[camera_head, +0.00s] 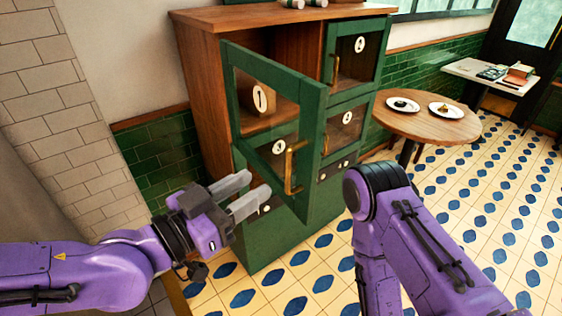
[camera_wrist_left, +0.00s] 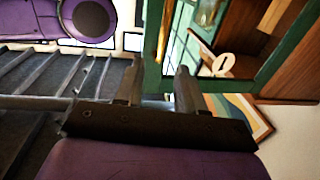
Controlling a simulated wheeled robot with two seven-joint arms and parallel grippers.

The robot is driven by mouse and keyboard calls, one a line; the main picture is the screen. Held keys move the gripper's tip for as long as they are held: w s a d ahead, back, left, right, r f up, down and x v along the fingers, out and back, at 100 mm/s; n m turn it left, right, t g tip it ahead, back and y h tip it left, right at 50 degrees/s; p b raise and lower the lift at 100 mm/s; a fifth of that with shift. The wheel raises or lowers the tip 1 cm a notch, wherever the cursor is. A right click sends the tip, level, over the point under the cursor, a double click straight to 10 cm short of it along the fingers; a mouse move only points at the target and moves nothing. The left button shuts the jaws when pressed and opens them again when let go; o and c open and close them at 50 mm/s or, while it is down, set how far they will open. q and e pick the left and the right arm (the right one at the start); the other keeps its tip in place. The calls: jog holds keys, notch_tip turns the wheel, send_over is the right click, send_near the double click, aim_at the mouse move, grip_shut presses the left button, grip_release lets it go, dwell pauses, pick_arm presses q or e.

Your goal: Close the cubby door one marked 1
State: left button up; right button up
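The cubby door marked 1 (camera_head: 311,141) is a green-framed glass door at the upper left of the green and wood cabinet. It stands swung open toward me, with a brass handle (camera_head: 290,168) near its free edge. It also shows in the left wrist view, with its green frame (camera_wrist_left: 283,52). My left gripper (camera_head: 258,192) is in front of the cabinet, just left of the door's lower part. Its two fingers are apart with nothing visible between them; whether they touch the door I cannot tell. The right arm comes in from the right, but its gripper is not visible.
The neighbouring door marked 2 (camera_head: 357,58) and the lower doors marked 3 (camera_head: 343,130) and 4 are shut. A round wooden table (camera_head: 425,124) with two plates stands to the right. The tiled floor (camera_head: 450,220) is clear at right.

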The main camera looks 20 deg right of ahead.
aim_at(287, 165)
pick_arm(q)
jog(key=p+x, duration=0.2)
jog(key=x, duration=0.5)
jog(key=shift+w+d, duration=0.15)
jog(key=shift+d, duration=0.1)
jog(key=shift+w+d, duration=0.15)
jog(key=shift+d, duration=0.15)
jog(key=shift+f, duration=0.1)
grip_shut()
